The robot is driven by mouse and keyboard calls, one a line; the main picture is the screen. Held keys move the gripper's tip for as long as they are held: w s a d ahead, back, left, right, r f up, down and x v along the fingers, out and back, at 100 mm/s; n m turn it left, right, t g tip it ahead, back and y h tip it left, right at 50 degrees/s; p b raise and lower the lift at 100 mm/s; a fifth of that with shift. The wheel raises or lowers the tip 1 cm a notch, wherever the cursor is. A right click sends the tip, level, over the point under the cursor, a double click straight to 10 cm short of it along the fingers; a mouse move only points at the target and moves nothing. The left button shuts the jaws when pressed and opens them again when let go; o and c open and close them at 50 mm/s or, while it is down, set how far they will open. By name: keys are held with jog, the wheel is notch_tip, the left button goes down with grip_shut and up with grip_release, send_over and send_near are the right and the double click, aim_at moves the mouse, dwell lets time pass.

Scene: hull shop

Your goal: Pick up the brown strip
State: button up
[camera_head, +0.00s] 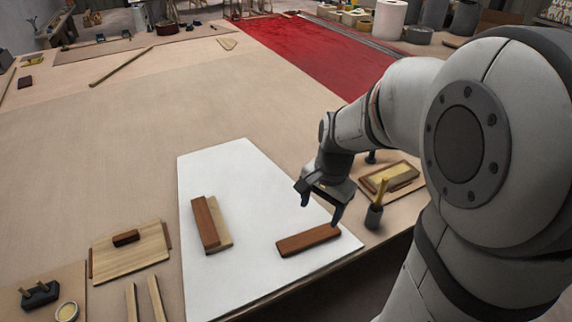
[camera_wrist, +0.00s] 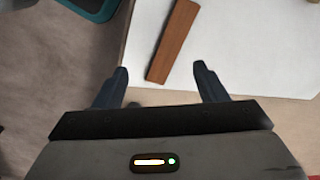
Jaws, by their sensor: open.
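A brown strip (camera_head: 308,240) lies flat on the white sheet (camera_head: 240,270) near the table's front edge. In the wrist view the brown strip (camera_wrist: 173,42) runs up and away, between the lines of my two fingers and beyond their tips. My gripper (camera_head: 320,202) is open and empty, above the sheet and apart from the strip; in the wrist view its fingers (camera_wrist: 161,80) are spread. A second brown strip (camera_head: 206,222) lies at the left of the sheet against a paler wood piece (camera_head: 221,232).
A small cup with a yellow stick (camera_head: 374,214) stands right of the sheet, near a framed wooden board (camera_head: 390,178). Left of the sheet lie a wooden board with a dark block (camera_head: 130,252) and two pale sticks (camera_head: 143,302). The sheet's far part is clear.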

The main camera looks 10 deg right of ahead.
aim_at(310, 236)
jog(key=w+f+m, duration=0.1)
jog(key=f, duration=0.1)
jog(key=w+f+m, duration=0.2)
jog(key=w+d+f+m+g+b, duration=0.1)
jog(key=f+m, duration=0.1)
jog(key=f, duration=0.1)
jog(key=shift+w+d+f+y, duration=0.1)
jog(key=shift+w+y, duration=0.1)
jog(key=shift+y, duration=0.1)
jog(key=shift+f, duration=0.35)
jog(key=f, duration=0.2)
jog(key=a+f, duration=0.1)
jog(key=f, duration=0.4)
jog(key=shift+s+a+b, duration=0.15)
jog(key=shift+a+b, duration=0.15)
jog(key=shift+b, duration=0.05)
jog(key=c, duration=1.1)
jog(key=shift+r, duration=0.1)
